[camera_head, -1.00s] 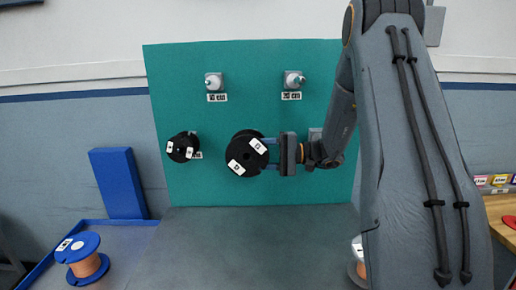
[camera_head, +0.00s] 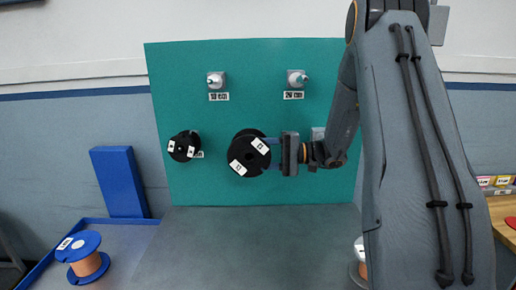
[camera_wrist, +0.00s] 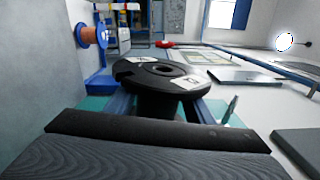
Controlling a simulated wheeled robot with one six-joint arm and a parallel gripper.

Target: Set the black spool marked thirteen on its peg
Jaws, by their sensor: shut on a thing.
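A black spool (camera_head: 240,150) with white labels on its flange is held in front of the teal board (camera_head: 250,110); the marks on its labels are too small to read surely. It also shows in the wrist view (camera_wrist: 150,72), between two blue fingers. My gripper (camera_head: 272,154) comes from the right and is shut on this spool. Two bare pegs, one above the left label (camera_head: 216,80) and one above the right label (camera_head: 297,77), stick out of the board's upper part. Any peg behind the held spool is hidden.
Another black spool (camera_head: 184,147) sits on the board's left side. A blue spool with copper-coloured winding (camera_head: 86,258) stands in a blue-edged tray at lower left, near a blue upright panel (camera_head: 120,182). The grey surface (camera_head: 240,250) below the board is mostly clear.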

